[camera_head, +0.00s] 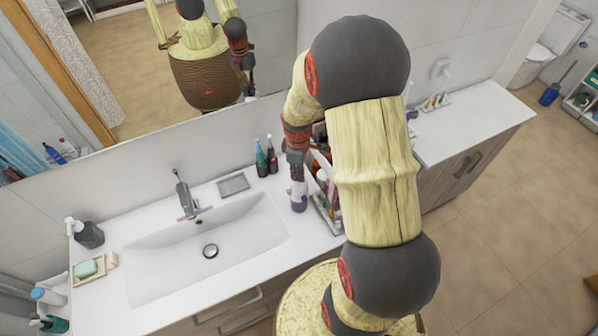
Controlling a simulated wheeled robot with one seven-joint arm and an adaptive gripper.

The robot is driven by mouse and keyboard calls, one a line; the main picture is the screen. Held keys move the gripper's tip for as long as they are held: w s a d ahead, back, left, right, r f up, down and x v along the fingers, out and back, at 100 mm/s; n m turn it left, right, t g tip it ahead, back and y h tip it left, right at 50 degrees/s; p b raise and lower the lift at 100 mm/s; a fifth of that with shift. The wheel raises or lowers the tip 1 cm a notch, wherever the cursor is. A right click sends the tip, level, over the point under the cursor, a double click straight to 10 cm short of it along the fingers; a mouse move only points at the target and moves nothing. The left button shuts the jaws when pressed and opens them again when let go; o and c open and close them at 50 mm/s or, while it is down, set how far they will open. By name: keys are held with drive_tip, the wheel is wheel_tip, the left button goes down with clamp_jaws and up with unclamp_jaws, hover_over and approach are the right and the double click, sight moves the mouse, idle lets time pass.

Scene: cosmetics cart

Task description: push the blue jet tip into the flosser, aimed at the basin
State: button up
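My gripper (297,172) reaches down over the counter to the right of the basin (165,265). A small white item with a purple lower part (299,198) is directly below its fingertips. I cannot tell whether the fingers touch or hold this item, or whether it is the flosser. No blue jet tip can be made out. Two slim upright bottles with pointed tops, one teal (261,163) and one dark (272,158), stand behind the basin's right end, left of my gripper.
The tap (184,196) stands behind the basin, with a grey dish (233,185) to its right. An organizer with several cosmetics (333,205) is close to the right of my gripper, partly hidden by my arm. A soap dish (109,263) and dark dispenser (89,235) stand at left.

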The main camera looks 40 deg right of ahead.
drive_tip(key=o, duration=0.5)
drive_tip(key=shift+r, duration=0.1)
drive_tip(key=r, duration=1.2)
drive_tip(key=shift+s+a, duration=0.25)
drive_tip(key=shift+a, duration=0.1)
drive_tip(key=shift+f, duration=0.1)
